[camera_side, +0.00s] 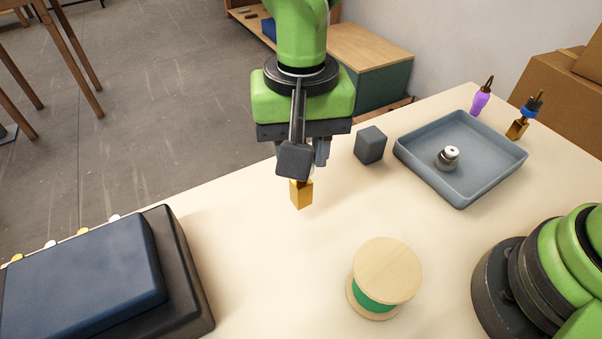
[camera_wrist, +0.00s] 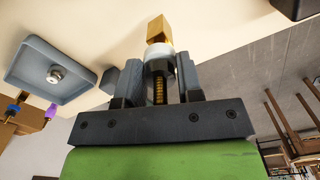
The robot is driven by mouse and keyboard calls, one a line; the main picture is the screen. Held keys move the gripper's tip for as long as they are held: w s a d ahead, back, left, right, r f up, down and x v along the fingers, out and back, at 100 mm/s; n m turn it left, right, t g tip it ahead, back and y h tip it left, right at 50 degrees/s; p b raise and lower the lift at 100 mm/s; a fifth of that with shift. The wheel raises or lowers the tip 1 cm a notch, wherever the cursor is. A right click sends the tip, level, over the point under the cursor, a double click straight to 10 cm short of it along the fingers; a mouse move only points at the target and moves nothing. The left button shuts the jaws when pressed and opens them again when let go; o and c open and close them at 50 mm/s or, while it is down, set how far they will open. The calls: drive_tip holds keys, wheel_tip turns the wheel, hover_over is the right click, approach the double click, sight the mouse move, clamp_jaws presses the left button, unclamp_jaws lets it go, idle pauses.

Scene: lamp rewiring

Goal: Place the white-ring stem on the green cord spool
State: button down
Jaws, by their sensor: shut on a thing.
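My gripper (camera_wrist: 160,78) is shut on the white-ring stem, which has a brass block at its lower end, a white ring (camera_wrist: 160,56) and a threaded rod (camera_wrist: 160,92). In the side view my gripper (camera_side: 308,160) points down, with the brass block of the stem (camera_side: 301,195) showing below it; the ring is hidden there. The stem looks upright; whether its block touches the table is hard to tell. The green cord spool (camera_side: 373,297), with pale wooden flanges and green cord, stands upright at the front, right of and nearer than my gripper. Its top is bare.
A dark grey cube (camera_side: 370,145) stands close to the right of my gripper. A grey tray (camera_side: 415,160) behind it holds a small metal part (camera_side: 447,158). A purple stem (camera_side: 481,100) and a blue-ring stem (camera_side: 522,118) stand beyond. A dark blue-topped case (camera_side: 80,270) fills the left front.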

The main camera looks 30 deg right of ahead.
wheel_tip(320, 180, up, 3)
drive_tip(key=shift+f, duration=0.2)
drive_tip(key=s+d+r, duration=0.2)
drive_tip(key=s+r, duration=0.2)
drive_tip(key=s, duration=0.3)
drive_tip(key=s+d+r, duration=0.2)
drive_tip(key=s+r, duration=0.2)
drive_tip(key=s, duration=0.3)
wheel_tip(320, 180, down, 10)
drive_tip(key=c, duration=0.8)
unclamp_jaws()
